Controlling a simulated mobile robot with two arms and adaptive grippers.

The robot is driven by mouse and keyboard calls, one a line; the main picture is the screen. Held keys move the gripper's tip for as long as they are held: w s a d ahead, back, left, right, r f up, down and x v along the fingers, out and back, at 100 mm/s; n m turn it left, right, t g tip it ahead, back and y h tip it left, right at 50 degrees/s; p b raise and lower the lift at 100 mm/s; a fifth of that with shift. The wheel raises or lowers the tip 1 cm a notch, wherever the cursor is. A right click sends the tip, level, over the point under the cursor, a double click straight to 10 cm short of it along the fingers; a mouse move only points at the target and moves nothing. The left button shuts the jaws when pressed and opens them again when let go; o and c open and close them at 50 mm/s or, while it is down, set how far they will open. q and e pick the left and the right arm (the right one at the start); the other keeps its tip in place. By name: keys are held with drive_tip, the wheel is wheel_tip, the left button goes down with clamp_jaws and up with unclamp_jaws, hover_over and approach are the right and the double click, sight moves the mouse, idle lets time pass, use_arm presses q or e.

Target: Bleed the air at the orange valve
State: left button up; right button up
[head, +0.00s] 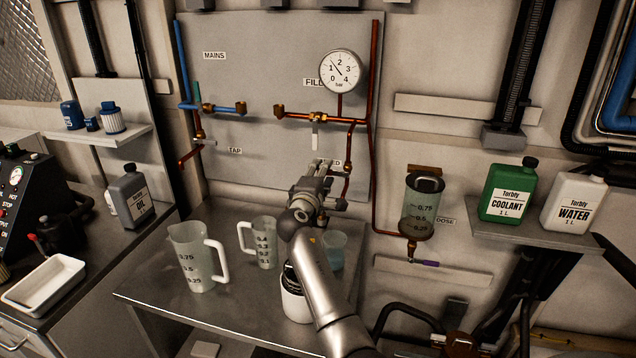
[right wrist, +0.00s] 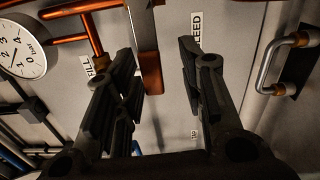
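The bleed valve, a copper-orange fitting (head: 348,168), sits on the pipe below the gauge in the head view. It is partly hidden by my right gripper (head: 326,168), and its label is mostly covered. In the right wrist view, my right gripper (right wrist: 158,65) is open, its two dark fingers wide apart. Between them shows a grey bar with a copper-orange end (right wrist: 152,75), beside the label ending in "EED". I cannot tell whether a finger touches it. A translucent bluish cup (head: 334,252) stands on the table below. My left gripper is not in view.
A pressure gauge (head: 341,70) and a fill valve (head: 316,119) are above. A dosing vessel (head: 421,207) hangs to the right, before a shelf (head: 510,234) with two bottles.

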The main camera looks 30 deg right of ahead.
drive_tip(key=v, duration=1.1)
drive_tip(key=shift+s+a, duration=0.2)
drive_tip(key=shift+s, duration=0.05)
drive_tip(key=shift+f, duration=0.2)
